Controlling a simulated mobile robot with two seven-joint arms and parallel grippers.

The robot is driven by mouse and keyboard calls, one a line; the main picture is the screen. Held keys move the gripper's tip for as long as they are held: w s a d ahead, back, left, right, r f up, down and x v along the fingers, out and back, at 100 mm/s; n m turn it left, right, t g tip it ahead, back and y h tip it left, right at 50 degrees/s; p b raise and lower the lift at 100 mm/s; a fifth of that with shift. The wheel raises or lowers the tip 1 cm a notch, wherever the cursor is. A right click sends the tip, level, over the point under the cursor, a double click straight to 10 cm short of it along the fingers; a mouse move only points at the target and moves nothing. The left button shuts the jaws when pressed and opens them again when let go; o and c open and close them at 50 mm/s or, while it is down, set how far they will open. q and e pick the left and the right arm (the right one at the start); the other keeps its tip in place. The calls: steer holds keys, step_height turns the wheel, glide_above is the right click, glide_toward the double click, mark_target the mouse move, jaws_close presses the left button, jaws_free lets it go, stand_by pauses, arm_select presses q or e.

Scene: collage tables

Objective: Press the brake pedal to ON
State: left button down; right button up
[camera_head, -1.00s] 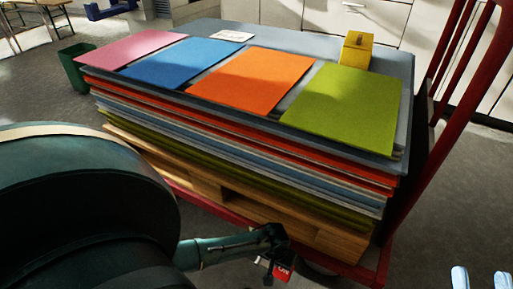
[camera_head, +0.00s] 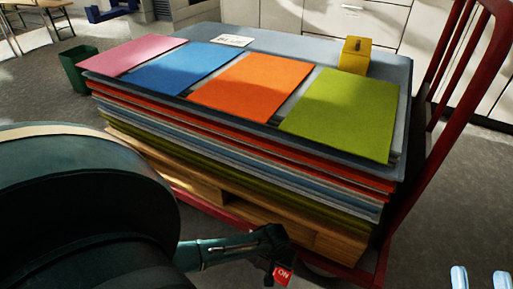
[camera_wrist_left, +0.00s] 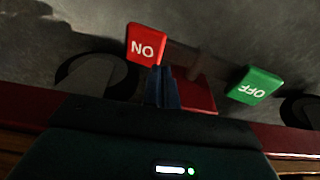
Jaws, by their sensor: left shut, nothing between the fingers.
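The red ON pedal (camera_wrist_left: 147,44) shows in the left wrist view, its lettering upside down. It also shows at the bottom of the head view (camera_head: 283,276). The green OFF pedal (camera_wrist_left: 254,86) is to its right, on the same bar. My left gripper (camera_wrist_left: 160,70) is shut and empty, its fingertips at the red pedal's lower right edge. I cannot tell whether they touch it. In the head view this gripper (camera_head: 269,277) is beside the pedal, low by the cart. My right gripper (camera_head: 481,278) shows two pale blue fingertips, apart and empty, at the bottom right.
A red cart (camera_head: 415,175) carries a wooden pallet (camera_head: 338,245) and a tall stack of coloured sheets (camera_head: 342,110). A yellow block (camera_head: 356,54) and a white card (camera_head: 231,40) lie on top. A green bin (camera_head: 77,68) stands left. Floor is clear at right.

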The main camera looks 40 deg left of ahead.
arm_select(q)
steer(key=shift+r+p, duration=0.5)
steer(key=shift+r, duration=0.1)
steer(key=shift+r+p, duration=0.5)
steer(key=shift+p, duration=0.05)
step_height(320, 180, up, 3)
steer(key=p, duration=0.4)
steer(key=shift+r, duration=0.15)
arm_select(e)
steer(key=shift+s+d+f+g+h, duration=0.4)
steer(key=shift+f+g+h, duration=0.15)
steer(key=shift+h, duration=0.35)
arm_select(q)
steer(key=shift+s, duration=0.1)
